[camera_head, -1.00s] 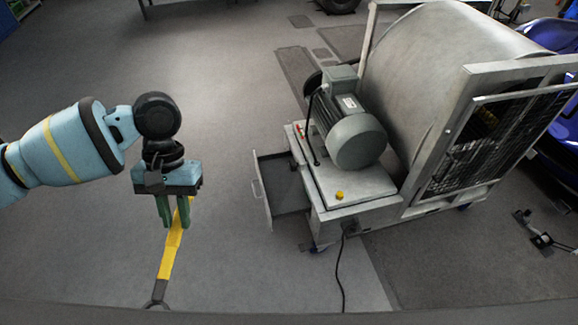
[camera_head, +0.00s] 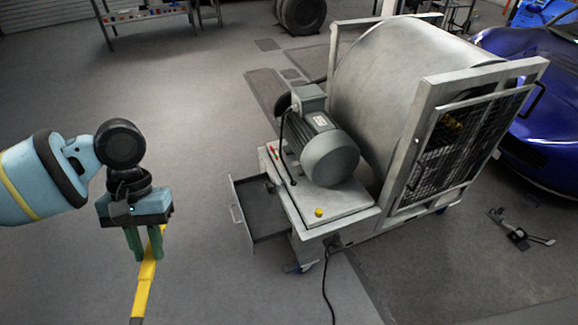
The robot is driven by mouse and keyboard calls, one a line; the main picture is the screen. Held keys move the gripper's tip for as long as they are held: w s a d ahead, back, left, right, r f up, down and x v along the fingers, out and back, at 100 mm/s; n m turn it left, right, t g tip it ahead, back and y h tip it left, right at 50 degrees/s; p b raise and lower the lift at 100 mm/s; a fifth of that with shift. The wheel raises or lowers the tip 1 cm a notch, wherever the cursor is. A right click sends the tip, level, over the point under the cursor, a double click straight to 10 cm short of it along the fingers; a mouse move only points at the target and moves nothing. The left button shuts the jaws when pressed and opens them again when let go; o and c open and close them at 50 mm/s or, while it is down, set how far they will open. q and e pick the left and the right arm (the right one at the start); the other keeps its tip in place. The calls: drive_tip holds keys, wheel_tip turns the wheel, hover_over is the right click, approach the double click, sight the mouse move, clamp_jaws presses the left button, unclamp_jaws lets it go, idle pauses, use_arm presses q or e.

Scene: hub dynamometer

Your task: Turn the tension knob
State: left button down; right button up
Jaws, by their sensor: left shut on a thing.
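My left gripper (camera_head: 147,250) is at the left of the head view, pointing down. It is shut on a yellow strap-like bar (camera_head: 145,283) that hangs down to the bottom edge of the view, where its lower end is cut off. The hub dynamometer (camera_head: 395,90) stands right of centre, with a large grey drum, a grey motor (camera_head: 328,155) and a metal frame. A small yellow knob (camera_head: 319,212) sits on the front corner of its base plate; I cannot tell if it is the tension knob. The gripper is well to the left of the machine, apart from it. My right gripper is not in view.
An open drawer (camera_head: 236,214) sticks out from the machine's left side. A black cable (camera_head: 327,290) runs down to the floor. A blue car (camera_head: 545,140) stands at the right, and a metal stand (camera_head: 517,232) lies on the floor before it. The left floor is clear.

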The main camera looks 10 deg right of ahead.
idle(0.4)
use_arm(q)
drive_tip(key=w+f+x, duration=0.1)
drive_tip(key=w+x, duration=0.1)
drive_tip(key=x, duration=1.1)
drive_tip(key=shift+f, duration=0.4)
drive_tip(key=shift+s, duration=0.1)
